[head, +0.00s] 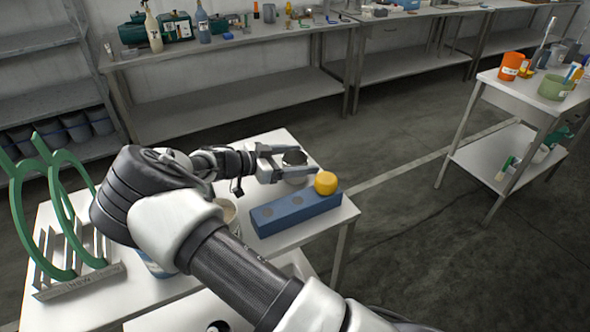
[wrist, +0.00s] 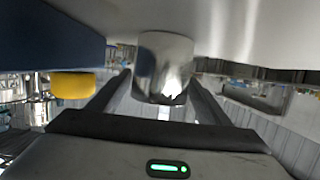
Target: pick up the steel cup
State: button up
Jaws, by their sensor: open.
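The steel cup (head: 294,158) stands on the white table near its far right edge, its dark round mouth facing up. My gripper (head: 303,164) is open, with one finger on each side of the cup. In the wrist view, which is upside down, the shiny cup (wrist: 165,62) sits between the ends of the two fingers (wrist: 161,85). A gap shows between the cup and the gripper's palm. I cannot tell whether either finger touches the cup. In the head view the near finger hides part of the cup's lower side.
A blue block (head: 295,214) with round recesses lies close beside the near finger, a yellow round piece (head: 326,182) at its right end. A green-ringed rack (head: 75,262) and a beige container (head: 228,212) stand left. A side table (head: 520,98) and workbenches lie beyond open floor.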

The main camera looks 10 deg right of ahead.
jog(key=x, duration=0.2)
jog(key=shift+d+f, duration=0.15)
jog(key=shift+d, duration=0.15)
jog(key=c, duration=1.1)
jog(key=shift+c, duration=0.2)
